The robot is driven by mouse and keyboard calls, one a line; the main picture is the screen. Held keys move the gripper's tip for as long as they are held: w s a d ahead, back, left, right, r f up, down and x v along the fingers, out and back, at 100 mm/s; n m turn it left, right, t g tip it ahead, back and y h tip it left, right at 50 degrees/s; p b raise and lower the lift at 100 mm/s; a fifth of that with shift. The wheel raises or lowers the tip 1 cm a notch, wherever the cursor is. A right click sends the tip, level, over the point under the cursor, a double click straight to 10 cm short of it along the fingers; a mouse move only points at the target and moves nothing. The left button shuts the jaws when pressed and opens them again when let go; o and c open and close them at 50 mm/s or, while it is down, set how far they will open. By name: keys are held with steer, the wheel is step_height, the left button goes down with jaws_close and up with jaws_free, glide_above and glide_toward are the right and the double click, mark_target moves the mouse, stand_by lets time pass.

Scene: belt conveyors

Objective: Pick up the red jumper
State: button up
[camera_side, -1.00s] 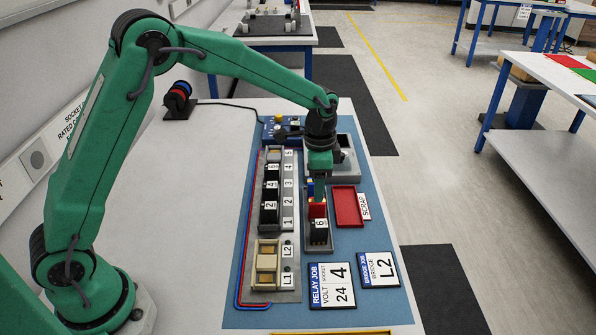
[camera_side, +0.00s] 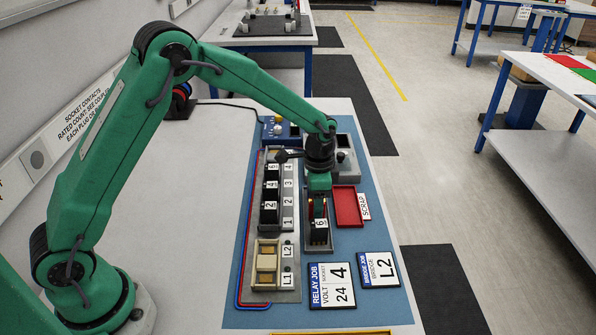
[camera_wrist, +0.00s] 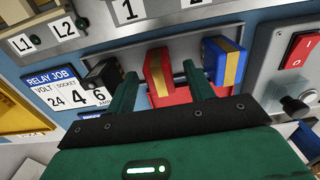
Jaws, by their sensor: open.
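The red jumper (camera_wrist: 158,72) is a red block with a gold stripe, upright in a grey holder strip (camera_wrist: 140,58). In the wrist view it stands between the two fingers of my gripper (camera_wrist: 160,72), with gaps visible on both sides. My gripper is open. In the side view my gripper (camera_side: 318,207) is down over the middle of the strip and mostly hides the jumper, leaving bits of red. Whether the fingertips are level with the jumper's body is hard to tell.
A blue jumper (camera_wrist: 222,62) stands to the right in the wrist view, close to one finger. A black relay (camera_wrist: 103,74) stands to the left. The red scrap tray (camera_side: 347,207) lies beside the strip. Numbered sockets (camera_side: 270,195) run along the other side.

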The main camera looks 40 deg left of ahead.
steer(key=shift+f, duration=1.15)
steer(key=c, duration=1)
